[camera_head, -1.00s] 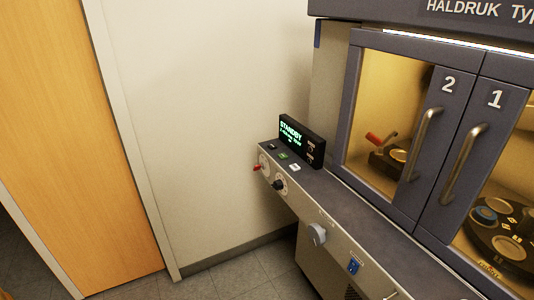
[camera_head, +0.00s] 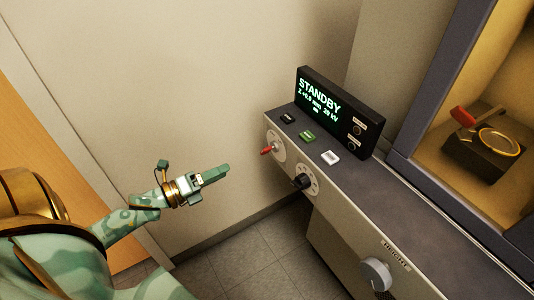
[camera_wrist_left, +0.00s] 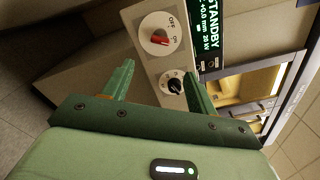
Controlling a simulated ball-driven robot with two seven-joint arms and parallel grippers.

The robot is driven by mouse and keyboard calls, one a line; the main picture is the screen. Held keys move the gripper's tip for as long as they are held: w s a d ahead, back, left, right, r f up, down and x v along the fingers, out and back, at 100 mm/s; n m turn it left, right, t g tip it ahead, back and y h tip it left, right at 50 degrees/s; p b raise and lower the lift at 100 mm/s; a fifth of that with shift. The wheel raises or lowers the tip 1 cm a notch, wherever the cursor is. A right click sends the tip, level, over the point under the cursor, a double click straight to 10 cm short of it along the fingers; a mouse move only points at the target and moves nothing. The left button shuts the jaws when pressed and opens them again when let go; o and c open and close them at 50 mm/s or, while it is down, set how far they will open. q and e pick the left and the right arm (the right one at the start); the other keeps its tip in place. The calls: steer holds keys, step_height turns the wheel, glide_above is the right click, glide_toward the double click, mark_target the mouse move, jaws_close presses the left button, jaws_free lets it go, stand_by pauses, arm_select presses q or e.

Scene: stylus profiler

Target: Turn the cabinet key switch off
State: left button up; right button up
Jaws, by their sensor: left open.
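The key switch (camera_head: 268,149) has a red handle on a pale round dial at the left end of the cabinet's front panel. In the left wrist view, the key switch (camera_wrist_left: 160,38) shows OFF and ON marks, and its red handle points towards ON. My left gripper (camera_head: 226,171) is to the left of the switch in the head view, apart from it and empty. In the left wrist view, the open fingers of my left gripper (camera_wrist_left: 158,69) are spread, with the key switch beyond them. My right gripper is not in view.
A black knob (camera_head: 302,182) sits right of the key switch. A display (camera_head: 338,112) reading STANDBY stands on the ledge behind several small buttons (camera_head: 307,136). A larger grey knob (camera_head: 375,272) is further right. The floor (camera_head: 225,262) left of the cabinet is clear.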

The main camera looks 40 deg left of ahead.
mark_target(262, 155)
arm_select(q)
steer(key=b+x, duration=0.2)
steer(key=x, duration=1.2)
steer(key=shift+w+d+f+b, duration=0.1)
steer(key=shift+w+d+b, duration=0.1)
steer(key=shift+w+b, duration=0.1)
steer(key=shift+w, duration=0.15)
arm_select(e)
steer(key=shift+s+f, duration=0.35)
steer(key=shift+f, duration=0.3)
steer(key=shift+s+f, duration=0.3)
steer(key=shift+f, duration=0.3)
arm_select(q)
steer(key=c, duration=1)
